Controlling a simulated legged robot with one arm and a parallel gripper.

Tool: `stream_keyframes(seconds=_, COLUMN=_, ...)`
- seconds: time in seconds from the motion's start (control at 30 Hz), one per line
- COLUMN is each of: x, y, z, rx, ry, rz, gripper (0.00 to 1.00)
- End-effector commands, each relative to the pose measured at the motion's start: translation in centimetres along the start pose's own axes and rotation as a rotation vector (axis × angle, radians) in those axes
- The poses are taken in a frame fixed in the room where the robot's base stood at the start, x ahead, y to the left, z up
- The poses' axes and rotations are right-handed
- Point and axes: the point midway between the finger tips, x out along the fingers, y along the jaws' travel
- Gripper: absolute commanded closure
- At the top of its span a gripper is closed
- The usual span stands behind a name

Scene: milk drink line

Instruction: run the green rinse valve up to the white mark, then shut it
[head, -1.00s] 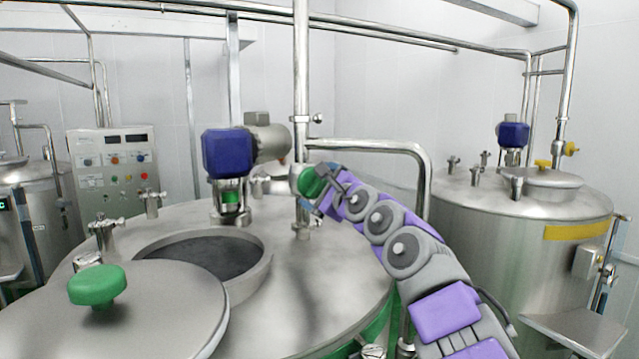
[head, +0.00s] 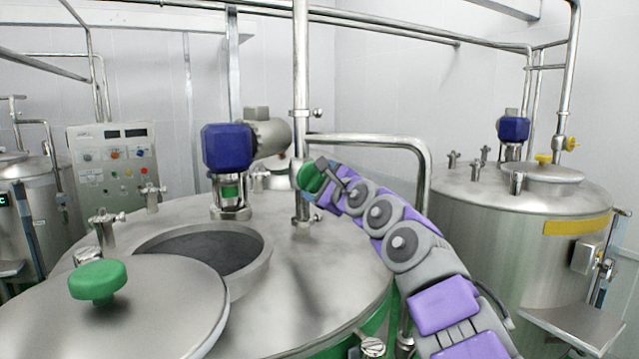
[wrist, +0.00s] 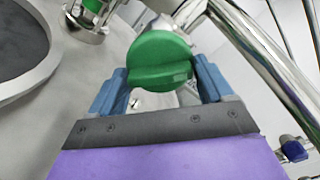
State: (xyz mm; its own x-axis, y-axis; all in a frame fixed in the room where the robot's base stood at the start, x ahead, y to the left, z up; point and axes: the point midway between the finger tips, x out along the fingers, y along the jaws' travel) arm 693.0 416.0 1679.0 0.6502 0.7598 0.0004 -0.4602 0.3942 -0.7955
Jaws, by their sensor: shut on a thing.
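The green rinse valve (head: 311,177) sits on the vertical steel pipe above the near tank's lid. In the wrist view its round green handle (wrist: 158,58) fills the space between the blue fingers of my gripper (wrist: 160,85). My gripper is shut on this handle, with one finger on each side of its raised grip. In the head view my arm (head: 405,240) reaches in from the lower right and hides part of the valve. The white mark does not show clearly in either view.
The near tank (head: 310,285) has an open round hatch (head: 262,262) and a tilted lid with a green knob (head: 97,281). A blue motor (head: 228,148) stands left of the valve. A bent steel pipe (head: 426,190) runs just behind my arm. Another tank (head: 520,245) stands at right.

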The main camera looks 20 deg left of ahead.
Motion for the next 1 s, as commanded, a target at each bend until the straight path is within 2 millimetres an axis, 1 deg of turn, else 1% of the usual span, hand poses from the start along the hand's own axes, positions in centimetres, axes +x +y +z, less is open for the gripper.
stream_keyframes(seconds=0.17, x=0.06, y=0.18, z=-0.03, rx=0.036, ry=0.002, rz=0.005, gripper=0.5)
stream_keyframes(seconds=0.37, x=0.1, y=0.22, z=-0.14, rx=0.145, ry=0.005, rz=0.007, gripper=0.5)
stream_keyframes(seconds=1.0, x=0.15, y=0.21, z=-0.1, rx=0.703, ry=0.006, rz=0.006, gripper=0.5)
